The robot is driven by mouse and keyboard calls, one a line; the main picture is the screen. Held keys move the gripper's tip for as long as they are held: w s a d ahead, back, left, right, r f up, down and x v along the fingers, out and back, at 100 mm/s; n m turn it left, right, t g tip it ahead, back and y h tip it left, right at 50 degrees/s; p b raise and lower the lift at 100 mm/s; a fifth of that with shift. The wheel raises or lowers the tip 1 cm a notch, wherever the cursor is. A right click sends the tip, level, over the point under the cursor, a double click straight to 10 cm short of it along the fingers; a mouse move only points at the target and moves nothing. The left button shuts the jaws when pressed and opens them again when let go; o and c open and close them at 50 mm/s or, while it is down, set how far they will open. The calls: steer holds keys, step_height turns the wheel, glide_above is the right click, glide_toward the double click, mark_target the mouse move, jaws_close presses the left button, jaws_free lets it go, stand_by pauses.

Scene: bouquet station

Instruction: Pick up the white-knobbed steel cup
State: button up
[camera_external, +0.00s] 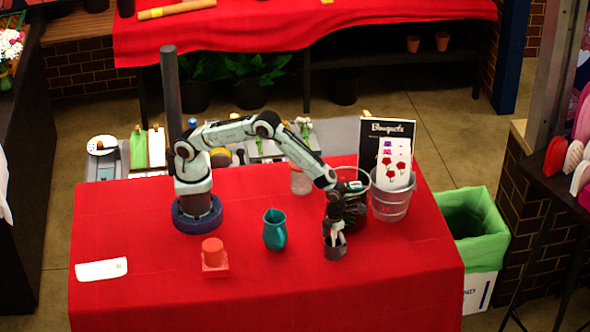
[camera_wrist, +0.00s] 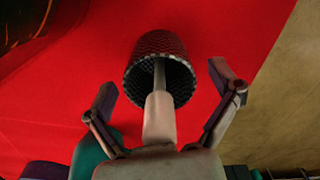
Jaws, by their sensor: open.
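The steel cup (camera_wrist: 160,50) is a dark cross-hatched cylinder in the upper middle of the wrist view. A grey rod rises from it to a pale, whitish knob (camera_wrist: 159,117) that points toward the camera. My gripper (camera_wrist: 163,80) is open, one finger on each side of the rod and knob, with red cloth visible between fingers and cup. In the external view, my gripper (camera_external: 334,228) points down at the cup (camera_external: 334,253), which stands on the red table (camera_external: 300,295). The fingers partly hide the knob there; I cannot tell whether they touch it.
A teal pitcher (camera_external: 274,230) stands left of the cup. The table front is clear.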

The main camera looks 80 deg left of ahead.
steer(key=shift+f, duration=0.2)
steer(key=c, duration=1.3)
steer(key=shift+r, duration=0.1)
